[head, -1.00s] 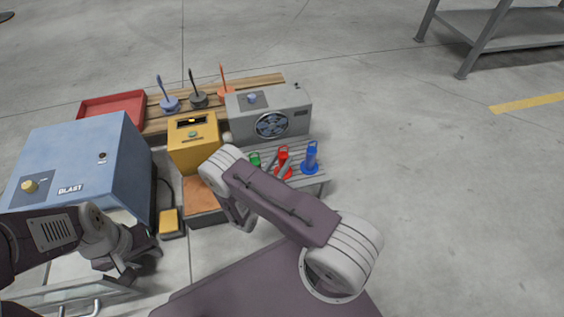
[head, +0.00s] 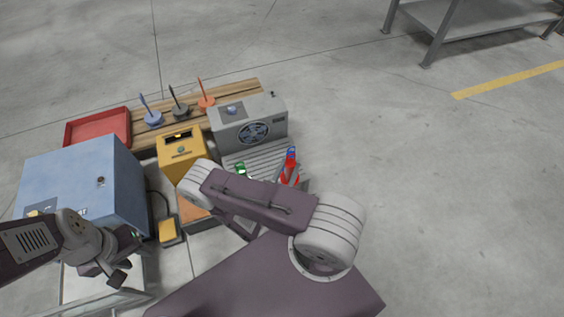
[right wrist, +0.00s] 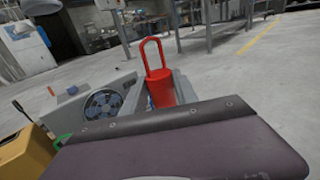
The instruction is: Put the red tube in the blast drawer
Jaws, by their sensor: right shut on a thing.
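The red tube (head: 290,172) has a loop handle and is raised above the grey slatted rack, in front of the blue tube (head: 292,151). It also shows upright in the right wrist view (right wrist: 160,86). My right gripper (head: 281,175) is shut on the red tube; my own arm hides most of it in the head view. The blue blast cabinet (head: 70,180) stands at the left. A pale drawer (head: 75,285) is pulled out at its front. My left gripper (head: 128,262) is above the drawer's right side, fingers apart and empty.
A green tube (head: 241,169) stands on the rack (head: 262,156). Behind are a grey fan box (head: 262,112), a yellow box (head: 183,150), a red tray (head: 98,128) and several stands on a wooden board (head: 235,92).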

